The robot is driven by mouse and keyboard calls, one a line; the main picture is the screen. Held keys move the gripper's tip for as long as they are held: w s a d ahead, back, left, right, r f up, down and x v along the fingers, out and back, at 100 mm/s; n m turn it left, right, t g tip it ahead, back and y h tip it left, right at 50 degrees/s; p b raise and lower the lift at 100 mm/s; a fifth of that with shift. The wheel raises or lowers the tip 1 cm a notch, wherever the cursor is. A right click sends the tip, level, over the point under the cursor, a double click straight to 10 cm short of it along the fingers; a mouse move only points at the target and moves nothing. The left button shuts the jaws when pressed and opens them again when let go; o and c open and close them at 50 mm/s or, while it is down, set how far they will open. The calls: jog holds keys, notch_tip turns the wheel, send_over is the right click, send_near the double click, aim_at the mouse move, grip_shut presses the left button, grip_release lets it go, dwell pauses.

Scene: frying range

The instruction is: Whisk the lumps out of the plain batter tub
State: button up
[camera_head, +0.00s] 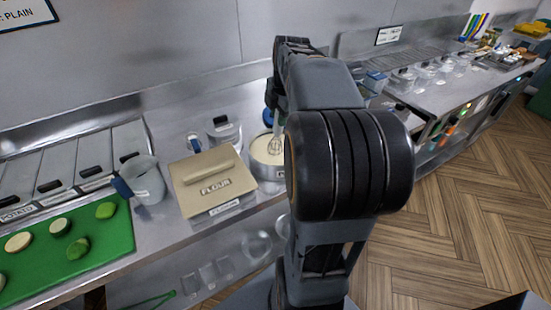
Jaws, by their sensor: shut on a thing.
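A round metal tub (265,172) of pale batter stands on the steel counter, right of the flour bin. Its front label is mostly hidden behind my arm. A wire whisk (274,143) hangs down at the tub, its wires at the batter's surface; how deep they reach I cannot tell. My gripper (272,106) is above the tub, shut on the whisk and mostly hidden by my own arm. Lumps in the batter are too small to make out.
The flour bin (205,180), with a lid, and a jug (147,180) with a blue handle stand left of the tub. A clear lidded container (223,131) is behind. A green board (100,245) with vegetable pieces lies farther left. Other containers line the counter at right.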

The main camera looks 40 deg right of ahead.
jog(key=shift+s, duration=0.15)
jog(key=shift+r, duration=0.15)
jog(key=shift+r+p, duration=2.95)
jog(key=shift+r, duration=0.6)
notch_tip(320, 180, up, 5)
jog(key=p, duration=0.4)
jog(key=shift+s, duration=0.1)
